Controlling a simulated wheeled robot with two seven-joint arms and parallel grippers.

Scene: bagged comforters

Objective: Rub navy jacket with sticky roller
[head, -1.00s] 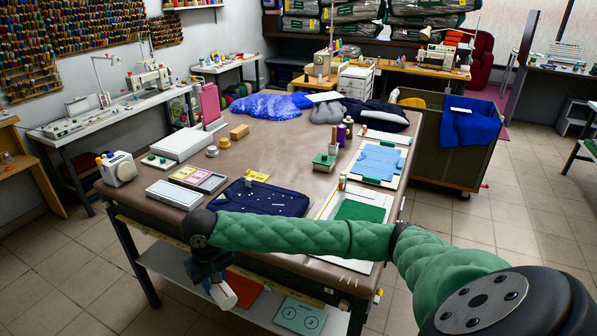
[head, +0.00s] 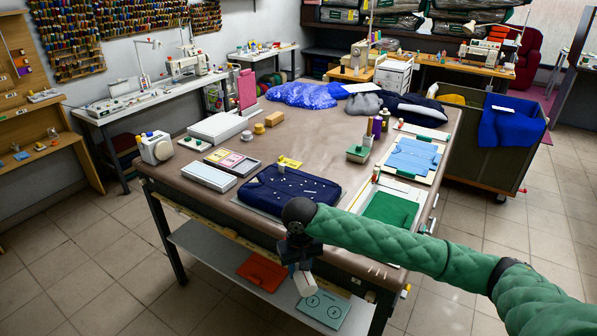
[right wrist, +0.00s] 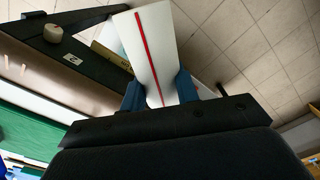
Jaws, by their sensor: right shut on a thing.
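The navy jacket (head: 290,188) lies folded on the near part of the brown table, with small white specks on top. My right gripper (head: 297,264) hangs in front of the table's near edge, below and apart from the jacket. It is shut on a white roller (head: 304,284). In the right wrist view, the blue fingers (right wrist: 160,92) grip the white roller (right wrist: 152,48), which has a red line along it. The jacket cannot be made out in that view. My left gripper is not in view.
The brown table (head: 318,150) has bare room behind the jacket. Beside the jacket are a grey-white case (head: 208,177) on the left and a green mat (head: 390,209) on the right. An orange item (head: 263,272) and a teal board (head: 322,308) lie on the lower shelf.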

